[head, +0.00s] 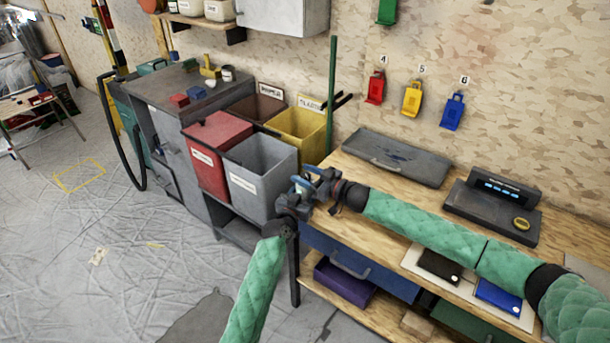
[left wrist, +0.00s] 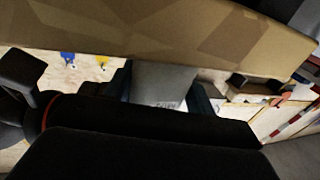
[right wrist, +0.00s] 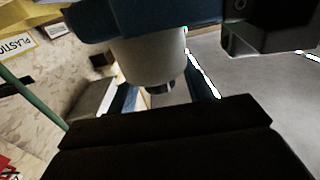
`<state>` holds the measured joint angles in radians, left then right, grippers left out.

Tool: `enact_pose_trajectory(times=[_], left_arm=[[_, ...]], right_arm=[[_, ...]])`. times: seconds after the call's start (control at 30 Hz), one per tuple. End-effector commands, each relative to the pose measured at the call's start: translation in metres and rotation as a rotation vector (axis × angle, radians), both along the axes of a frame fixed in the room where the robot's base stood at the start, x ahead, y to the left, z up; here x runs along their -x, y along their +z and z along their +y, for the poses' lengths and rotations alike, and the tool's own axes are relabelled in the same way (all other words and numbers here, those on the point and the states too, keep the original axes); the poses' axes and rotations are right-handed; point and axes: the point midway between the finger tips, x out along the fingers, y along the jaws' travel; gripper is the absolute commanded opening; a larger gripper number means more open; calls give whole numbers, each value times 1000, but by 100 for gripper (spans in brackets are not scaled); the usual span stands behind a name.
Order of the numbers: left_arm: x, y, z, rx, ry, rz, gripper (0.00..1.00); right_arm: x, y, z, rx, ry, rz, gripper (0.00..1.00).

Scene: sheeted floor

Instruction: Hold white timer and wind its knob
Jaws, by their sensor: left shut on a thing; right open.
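The white timer (right wrist: 150,58) shows in the right wrist view as a pale cylinder with a small dark knob (right wrist: 162,88) at its lower end. My left gripper (head: 301,190) is shut on the timer; its dark blue parts cross the timer's top in the right wrist view. My right gripper (head: 321,182) is open, its fingers on either side of the knob; I cannot tell whether they touch it. In the head view the grippers meet in front of the grey bin, and the timer is mostly hidden between them. The left wrist view does not show the timer clearly.
Red (head: 212,160), grey (head: 262,180) and yellow (head: 300,128) bins stand behind the grippers. Open floor lies at left.

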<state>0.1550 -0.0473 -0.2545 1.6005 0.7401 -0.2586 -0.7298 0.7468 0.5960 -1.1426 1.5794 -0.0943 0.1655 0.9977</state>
Motion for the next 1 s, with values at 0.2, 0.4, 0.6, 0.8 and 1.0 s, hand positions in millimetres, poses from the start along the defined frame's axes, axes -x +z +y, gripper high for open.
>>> enact_pose_trajectory(times=[0.2, 0.4, 0.6, 0.8, 1.0], left_arm=[[0, 0, 0, 0, 0, -1, 28], [0, 0, 0, 0, 0, -1, 28], [0, 0, 0, 0, 0, -1, 28], [0, 0, 0, 0, 0, -1, 28], [0, 0, 0, 0, 0, -1, 28]], right_arm=[[14, -1, -23, 1, -2, 2, 51], [35, -1, -56, 3, -2, 2, 51], [52, -1, -83, 1, -1, 2, 51], [61, -1, -98, 1, -2, 1, 51], [63, 0, -100, 0, -1, 0, 51]])
